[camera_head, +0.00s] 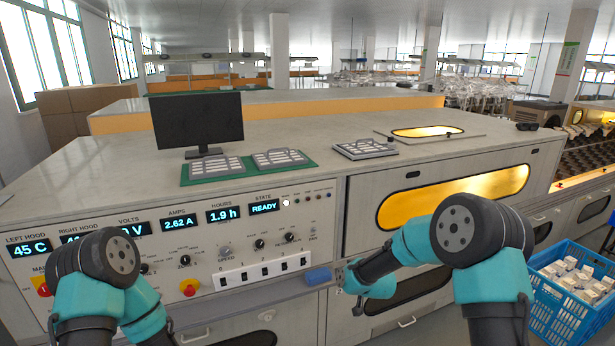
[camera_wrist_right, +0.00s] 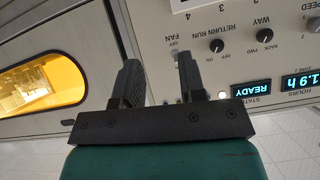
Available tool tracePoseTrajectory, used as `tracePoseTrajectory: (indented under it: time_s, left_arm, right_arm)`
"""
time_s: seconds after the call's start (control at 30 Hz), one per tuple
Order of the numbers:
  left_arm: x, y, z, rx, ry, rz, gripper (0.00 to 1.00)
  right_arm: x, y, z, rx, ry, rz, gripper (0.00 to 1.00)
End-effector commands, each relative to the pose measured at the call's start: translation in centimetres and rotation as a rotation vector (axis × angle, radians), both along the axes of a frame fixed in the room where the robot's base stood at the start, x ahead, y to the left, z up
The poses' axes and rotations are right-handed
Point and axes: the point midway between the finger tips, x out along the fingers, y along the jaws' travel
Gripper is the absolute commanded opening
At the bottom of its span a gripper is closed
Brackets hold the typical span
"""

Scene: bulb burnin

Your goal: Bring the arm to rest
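My right arm reaches in from the right in the head view. Its gripper (camera_head: 345,280) hangs in front of the cabinet near the right edge of the control panel (camera_head: 205,240). In the right wrist view the right gripper (camera_wrist_right: 161,82) has its two dark fingers apart with nothing between them. The panel with its FAN and RETURN RUN switches lies beyond the fingers. My left arm is bent at the lower left of the head view, in front of the panel, and its gripper is not in view.
The panel carries displays, knobs, switches and a red stop button (camera_head: 189,287). A blue block (camera_head: 318,276) sits at its lower right edge. A monitor (camera_head: 198,121) and grey trays (camera_head: 278,158) stand on the counter. A blue crate (camera_head: 570,312) of small boxes is at right.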

Motion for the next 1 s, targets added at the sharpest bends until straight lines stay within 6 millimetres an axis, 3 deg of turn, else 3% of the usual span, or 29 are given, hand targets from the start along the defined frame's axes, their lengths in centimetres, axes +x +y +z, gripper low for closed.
tracePoseTrajectory:
  time_s: [0.03, 0.2, 0.37, 0.5, 0.6, 0.73, 0.83, 1.0]
  left_arm:
    - [0.0, 0.0, 0.0, 0.0, 0.0, 0.0, 0.43]
    - [0.0, 0.0, 0.0, 0.0, 0.0, 0.0, 0.43]
    - [0.0, 0.0, 0.0, 0.0, 0.0, 0.0, 0.43]
    - [0.0, 0.0, 0.0, 0.0, 0.0, 0.0, 0.43]
    - [0.0, 0.0, 0.0, 0.0, 0.0, 0.0, 0.43]
    - [0.0, 0.0, 0.0, 0.0, 0.0, 0.0, 0.43]
    - [0.0, 0.0, 0.0, 0.0, 0.0, 0.0, 0.43]
    - [0.0, 0.0, 0.0, 0.0, 0.0, 0.0, 0.43]
  right_arm:
    - [-1.8, -0.9, -2.5, 0.006, 0.062, -0.009, 0.37]
    - [-8.7, -3.2, -9.6, 0.033, 0.268, -0.048, 0.37]
    - [-16.4, -5.2, -15.0, 0.064, 0.469, -0.09, 0.37]
    - [-23.8, -6.6, -18.5, 0.093, 0.646, -0.134, 0.37]
    - [-29.3, -7.4, -20.2, 0.114, 0.775, -0.165, 0.37]
    - [-35.0, -8.0, -21.3, 0.137, 0.905, -0.202, 0.37]
    - [-37.5, -8.2, -21.6, 0.147, 0.962, -0.217, 0.37]
    - [-38.4, -8.3, -21.6, 0.152, 0.984, -0.225, 0.37]
